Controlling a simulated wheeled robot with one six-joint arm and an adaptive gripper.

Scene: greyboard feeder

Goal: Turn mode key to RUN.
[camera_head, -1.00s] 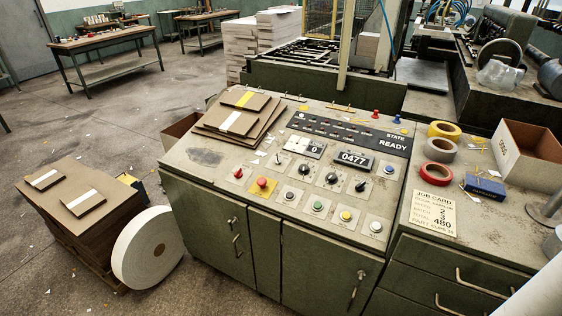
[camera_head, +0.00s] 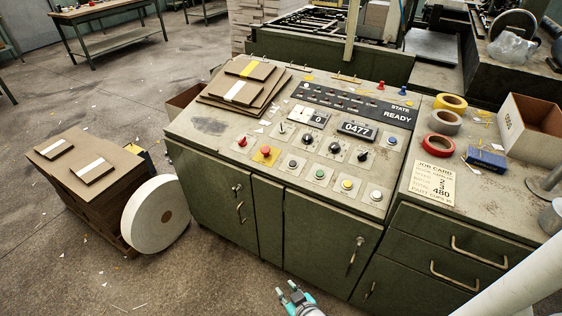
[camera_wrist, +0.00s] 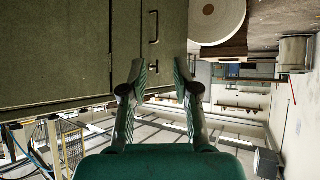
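The control panel (camera_head: 237,146) is a worn grey sloped top on a green cabinet, with a display reading READY and a counter reading 0477. I cannot tell which one is the mode key, and the labels are too small to read. My gripper (camera_head: 296,299) shows at the bottom edge, low in front of the cabinet and apart from the panel. In the wrist view my gripper (camera_wrist: 159,70) is open and empty, its two fingers apart.
A red button on a yellow plate (camera_head: 265,153) and coloured buttons sit along the front. Tape rolls (camera_head: 443,122) and a carton (camera_head: 530,130) stand right. A white paper roll (camera_head: 155,214) stands on the floor left.

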